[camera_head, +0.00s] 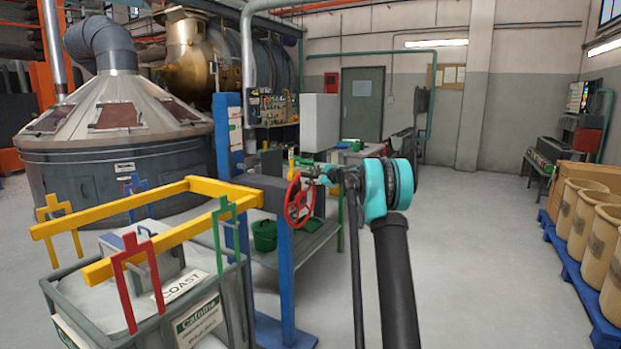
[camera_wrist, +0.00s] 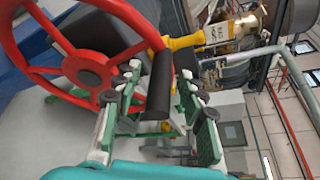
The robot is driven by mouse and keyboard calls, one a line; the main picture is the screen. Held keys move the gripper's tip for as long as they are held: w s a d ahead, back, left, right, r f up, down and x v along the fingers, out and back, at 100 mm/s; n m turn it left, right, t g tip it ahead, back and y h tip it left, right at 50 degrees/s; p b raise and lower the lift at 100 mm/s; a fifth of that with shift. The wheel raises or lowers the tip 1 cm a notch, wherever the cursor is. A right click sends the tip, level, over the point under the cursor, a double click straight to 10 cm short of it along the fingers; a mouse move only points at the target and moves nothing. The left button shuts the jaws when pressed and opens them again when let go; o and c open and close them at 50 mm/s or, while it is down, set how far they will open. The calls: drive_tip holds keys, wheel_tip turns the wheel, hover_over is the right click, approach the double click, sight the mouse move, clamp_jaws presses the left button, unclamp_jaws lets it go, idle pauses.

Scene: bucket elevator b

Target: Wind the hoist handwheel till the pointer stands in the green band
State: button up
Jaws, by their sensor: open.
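The red handwheel (camera_head: 300,199) is mounted upright on the blue stand (camera_head: 285,270) in the head view. In the wrist view, the handwheel (camera_wrist: 90,68) fills the upper left, with spokes and a hub. Its black handle (camera_wrist: 160,85) sticks out from the rim. My gripper (camera_head: 318,173) is at the wheel's upper right side. In the wrist view, my gripper (camera_wrist: 158,112) is open, with the handle between its two fingers or just beyond them. I cannot tell whether they touch it. I cannot make out the pointer or the green band in either view.
A yellow frame (camera_head: 165,238) with coloured brackets reaches left over a grey bin (camera_head: 217,305). A bench with a green bucket (camera_head: 265,235) stands behind the wheel. Tan drums (camera_head: 578,230) sit on a blue pallet at right. The floor between is clear.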

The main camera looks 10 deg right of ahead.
clamp_jaws()
drive_tip(key=shift+s+a, duration=0.1)
idle(0.5)
